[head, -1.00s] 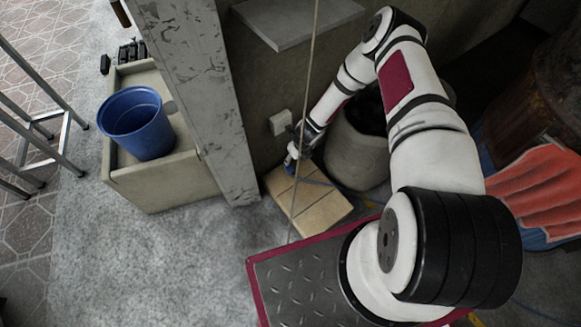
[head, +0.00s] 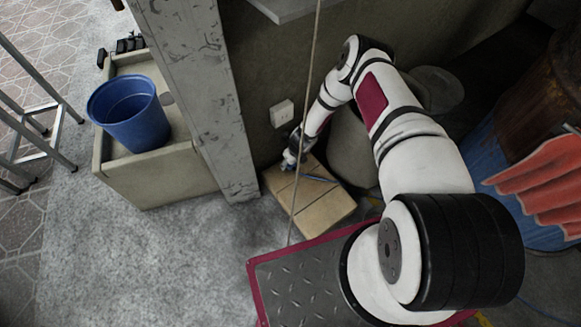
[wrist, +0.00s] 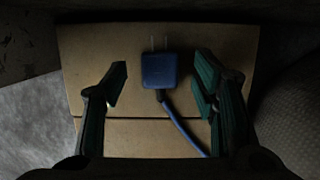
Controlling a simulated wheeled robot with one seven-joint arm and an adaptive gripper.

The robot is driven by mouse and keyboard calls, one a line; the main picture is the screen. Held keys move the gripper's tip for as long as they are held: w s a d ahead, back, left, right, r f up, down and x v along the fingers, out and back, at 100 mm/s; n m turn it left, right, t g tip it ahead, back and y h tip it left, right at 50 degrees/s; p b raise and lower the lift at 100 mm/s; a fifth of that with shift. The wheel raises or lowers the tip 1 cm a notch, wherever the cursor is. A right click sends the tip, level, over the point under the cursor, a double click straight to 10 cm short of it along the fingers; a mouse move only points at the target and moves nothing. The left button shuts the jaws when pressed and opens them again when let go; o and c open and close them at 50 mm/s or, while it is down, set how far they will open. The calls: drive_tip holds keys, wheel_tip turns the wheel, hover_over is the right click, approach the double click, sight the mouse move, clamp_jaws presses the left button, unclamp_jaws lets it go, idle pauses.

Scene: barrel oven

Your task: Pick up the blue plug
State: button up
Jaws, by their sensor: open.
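The blue plug (wrist: 159,71) lies on a tan block (wrist: 88,50) in the wrist view, its two prongs pointing up the picture and its blue cord running down to the right. My gripper (wrist: 160,78) is open, with one finger on each side of the plug and a gap on both sides. In the head view my gripper (head: 290,162) is small at the far end of the tan block (head: 318,207). The plug is hard to make out there, but part of the blue cord (head: 318,179) shows on the block.
A concrete pillar (head: 205,90) stands to the left, and a round grey pot (head: 350,150) to the right. A blue bucket (head: 130,113) stands on a concrete ledge further left.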

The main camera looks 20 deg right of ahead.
drive_tip(key=shift+w+f, duration=0.1)
drive_tip(key=shift+f, duration=0.35)
clamp_jaws()
drive_tip(key=shift+r, duration=0.1)
drive_tip(key=shift+r, duration=0.1)
drive_tip(key=shift+r+p, duration=0.45)
drive_tip(key=shift+r, duration=0.15)
wheel_tip(320, 180, up, 2)
drive_tip(key=shift+r+p, duration=0.15)
drive_tip(key=shift+p, duration=0.5)
drive_tip(key=s+p, duration=0.1)
drive_tip(key=s, duration=0.4)
drive_tip(key=s+d+r+p, duration=0.1)
drive_tip(key=s+p, duration=0.1)
drive_tip(key=s, duration=0.3)
drive_tip(key=s+d+p, duration=0.1)
drive_tip(key=s+p, duration=0.1)
drive_tip(key=s, duration=0.3)
drive_tip(key=shift+s+r, duration=0.1)
drive_tip(key=shift+r, duration=0.05)
drive_tip(key=shift+s, duration=0.3)
drive_tip(key=shift+d, duration=0.1)
